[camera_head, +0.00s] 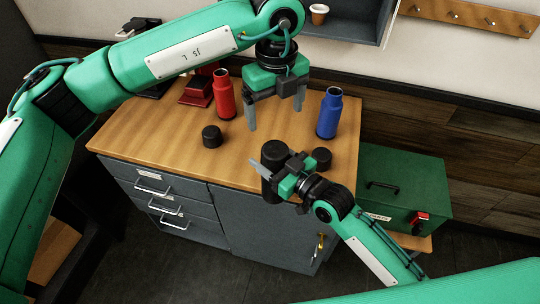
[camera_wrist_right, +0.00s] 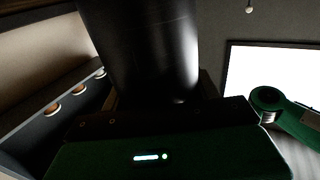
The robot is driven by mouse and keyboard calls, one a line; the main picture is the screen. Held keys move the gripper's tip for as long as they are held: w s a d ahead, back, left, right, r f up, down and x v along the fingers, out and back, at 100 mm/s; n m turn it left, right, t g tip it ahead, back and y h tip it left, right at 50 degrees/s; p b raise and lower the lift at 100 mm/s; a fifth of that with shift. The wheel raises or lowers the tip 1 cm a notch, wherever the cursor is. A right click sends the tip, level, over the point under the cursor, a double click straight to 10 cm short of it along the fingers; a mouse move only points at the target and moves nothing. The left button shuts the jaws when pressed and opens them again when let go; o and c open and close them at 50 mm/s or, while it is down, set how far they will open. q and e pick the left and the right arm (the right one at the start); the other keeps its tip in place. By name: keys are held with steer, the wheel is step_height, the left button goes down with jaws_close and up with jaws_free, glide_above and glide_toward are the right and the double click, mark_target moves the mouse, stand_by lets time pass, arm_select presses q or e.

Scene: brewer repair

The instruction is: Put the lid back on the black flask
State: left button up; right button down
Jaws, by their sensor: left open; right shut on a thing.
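The black flask (camera_head: 270,158) is in my right gripper (camera_head: 271,172) at the table's front edge. It looks roughly upright; whether its base touches the table is unclear. In the right wrist view a dark cylinder (camera_wrist_right: 145,45), the flask, fills the top middle between the jaws. Two black caps stand on the table: one (camera_head: 211,136) left of the flask, one (camera_head: 322,158) to its right, partly behind my right wrist. Which one is the flask's lid I cannot tell. My left gripper (camera_head: 275,112) is open and empty, pointing down behind the flask, above the table.
A red flask (camera_head: 223,95) and a blue flask (camera_head: 329,115) stand open on the wooden table (camera_head: 165,125). A red device (camera_head: 197,92) stands at the back left. A green toolbox (camera_head: 395,190) sits to the right. A shelf with a cup (camera_head: 319,14) hangs behind.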

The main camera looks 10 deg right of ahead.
mark_target(275, 148)
arm_select(q)
step_height(275, 148, down, 12)
steer(key=shift+f, duration=0.1)
stand_by(0.6)
steer(key=c, duration=1.2)
steer(key=shift+o, duration=0.2)
steer(key=shift+m, duration=1.8)
steer(key=o, duration=1.1)
steer(key=shift+r, duration=0.2)
